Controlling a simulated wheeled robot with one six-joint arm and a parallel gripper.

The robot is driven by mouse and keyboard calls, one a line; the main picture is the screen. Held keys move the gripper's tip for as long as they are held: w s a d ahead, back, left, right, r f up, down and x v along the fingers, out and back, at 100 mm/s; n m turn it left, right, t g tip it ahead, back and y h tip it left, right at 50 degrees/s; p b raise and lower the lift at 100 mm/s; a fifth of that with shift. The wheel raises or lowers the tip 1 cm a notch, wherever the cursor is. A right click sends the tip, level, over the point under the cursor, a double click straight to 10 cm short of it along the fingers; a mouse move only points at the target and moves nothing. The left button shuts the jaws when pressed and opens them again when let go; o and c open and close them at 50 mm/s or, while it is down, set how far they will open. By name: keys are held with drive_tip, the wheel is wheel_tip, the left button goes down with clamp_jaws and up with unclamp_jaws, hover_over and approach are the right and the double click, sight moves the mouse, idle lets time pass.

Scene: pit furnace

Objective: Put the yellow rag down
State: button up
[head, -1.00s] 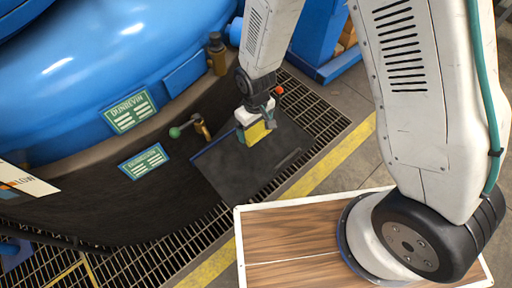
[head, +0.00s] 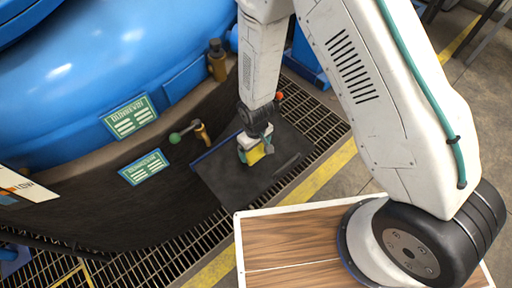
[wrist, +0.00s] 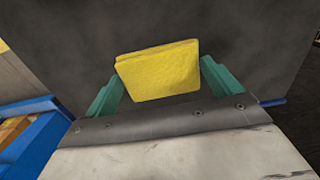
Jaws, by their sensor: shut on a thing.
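The yellow rag (wrist: 158,70) is a folded, flat pad between the two green fingers of my gripper (wrist: 157,84) in the wrist view. In the head view the rag (head: 256,155) shows just under my gripper (head: 256,153), over a dark grey flat plate (head: 240,182). My gripper is shut on the rag. Whether the rag touches the plate cannot be told.
A green-knobbed valve lever (head: 188,133) stands left of the plate, by the large blue vessel (head: 110,60). Metal grating (head: 310,120) surrounds the plate, with a yellow floor line (head: 325,172) beyond it. The plate's near part is bare.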

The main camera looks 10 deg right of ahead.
drive_tip(key=o, duration=0.7)
drive_tip(key=shift+f, duration=0.2)
wheel_tip(320, 180, up, 8)
drive_tip(key=shift+f, duration=0.15)
drive_tip(key=shift+w+r, duration=0.15)
drive_tip(key=shift+r, duration=0.15)
wheel_tip(320, 180, up, 14)
drive_tip(key=f+m, duration=0.1)
drive_tip(key=m, duration=0.1)
hover_over(256, 150)
drive_tip(key=w+d, duration=0.1)
drive_tip(key=d, duration=0.4)
drive_tip(key=s+d+r+m, duration=0.1)
drive_tip(key=d+r, duration=0.2)
drive_tip(key=r, duration=0.3)
drive_tip(key=s+d+r, duration=0.2)
drive_tip(key=d+r, duration=0.1)
drive_tip(key=r, duration=0.2)
drive_tip(key=s+d+r+m, duration=0.1)
drive_tip(key=s+d+r, duration=0.2)
drive_tip(key=s, duration=0.3)
drive_tip(key=s+d+r+m, duration=0.1)
drive_tip(key=s+d+r, duration=0.2)
drive_tip(key=s+r, duration=0.2)
drive_tip(key=s+d+r+m+t, duration=0.1)
drive_tip(key=s+d+r, duration=0.2)
drive_tip(key=s+r, duration=0.3)
drive_tip(key=shift+s+d+m, duration=0.35)
drive_tip(key=shift+d+m, duration=0.05)
